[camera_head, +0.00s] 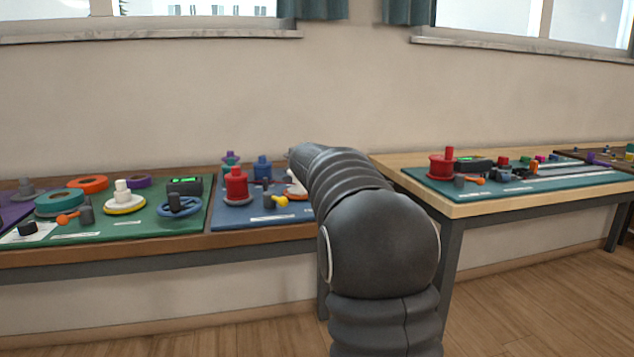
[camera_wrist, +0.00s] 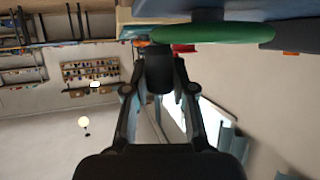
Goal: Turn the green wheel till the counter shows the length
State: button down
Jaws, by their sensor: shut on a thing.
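The green wheel (camera_wrist: 215,33) shows in the wrist view as a flat green rim across the top, seen edge-on from close by. A dark upright handle (camera_wrist: 159,82) joins it and sits between the two fingers of my gripper (camera_wrist: 160,68). The gripper is shut on this handle. In the head view my arm hides the gripper and the green wheel. A black counter with a green display (camera_head: 185,185) stands on the green mat, behind a blue wheel (camera_head: 179,206). Another counter (camera_head: 473,163) is on the right bench. Neither reading is legible.
The green mat (camera_head: 150,228) holds several spools and rings. The blue mat (camera_head: 240,218) beside it carries a red spool (camera_head: 236,186) and a yellow crank (camera_head: 278,201). The right bench (camera_head: 475,207) holds another red spool (camera_head: 443,165). The floor in front is clear.

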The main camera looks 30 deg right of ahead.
jog(key=shift+f+b, duration=0.2)
jog(key=shift+b, duration=0.35)
jog(key=b, duration=0.3)
jog(key=shift+w+d+f, duration=0.1)
jog(key=shift+f, duration=0.15)
jog(key=shift+b, duration=1.1)
jog(key=b, duration=0.3)
jog(key=shift+r, duration=0.15)
